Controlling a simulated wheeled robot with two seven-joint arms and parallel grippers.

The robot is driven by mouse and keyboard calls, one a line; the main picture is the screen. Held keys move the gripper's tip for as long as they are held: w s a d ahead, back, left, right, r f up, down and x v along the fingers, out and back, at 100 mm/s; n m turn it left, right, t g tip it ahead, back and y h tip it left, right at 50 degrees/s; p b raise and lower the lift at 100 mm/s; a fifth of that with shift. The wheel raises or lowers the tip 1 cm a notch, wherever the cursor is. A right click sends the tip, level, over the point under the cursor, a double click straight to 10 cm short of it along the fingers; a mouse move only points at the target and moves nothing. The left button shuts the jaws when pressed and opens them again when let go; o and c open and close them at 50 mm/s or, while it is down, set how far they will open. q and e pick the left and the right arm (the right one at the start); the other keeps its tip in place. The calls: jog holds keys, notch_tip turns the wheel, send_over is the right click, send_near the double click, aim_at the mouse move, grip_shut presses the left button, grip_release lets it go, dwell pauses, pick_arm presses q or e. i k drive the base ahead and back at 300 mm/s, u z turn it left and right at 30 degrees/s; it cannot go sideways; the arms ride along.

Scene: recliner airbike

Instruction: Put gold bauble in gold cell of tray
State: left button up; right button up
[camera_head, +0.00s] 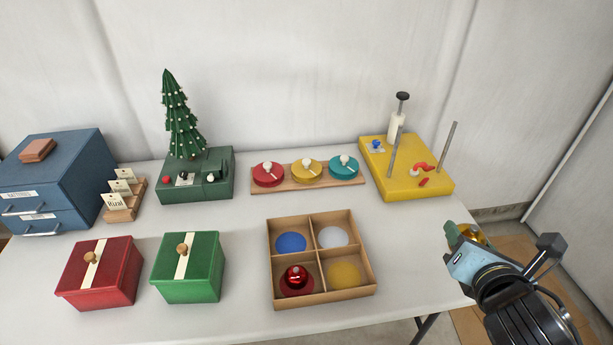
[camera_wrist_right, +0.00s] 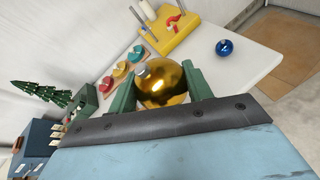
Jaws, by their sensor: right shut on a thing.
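My right gripper (camera_head: 468,236) is at the right edge of the table, shut on the gold bauble (camera_wrist_right: 163,84). In the wrist view the shiny bauble sits between the two green fingers, its silver cap toward the upper left. In the head view only part of the gold bauble (camera_head: 475,233) shows. The cardboard tray (camera_head: 321,298) lies on the table to the left of the gripper, with four cells. Its gold cell, front right, has a gold disc (camera_head: 344,274) and is empty. My left gripper is not in view.
A red bauble (camera_head: 296,277) sits in the tray's front left cell. Blue and silver back cells are empty. A blue bauble (camera_wrist_right: 222,47) lies on the table. A yellow block with rods (camera_head: 410,185) stands behind. Red and green boxes (camera_head: 188,270) stand left.

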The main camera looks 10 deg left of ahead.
aim_at(344, 277)
jog(key=z, duration=0.8)
jog(key=k, duration=0.1)
jog(key=u, duration=2.4)
jog(key=i, duration=0.75)
jog(key=u, duration=0.05)
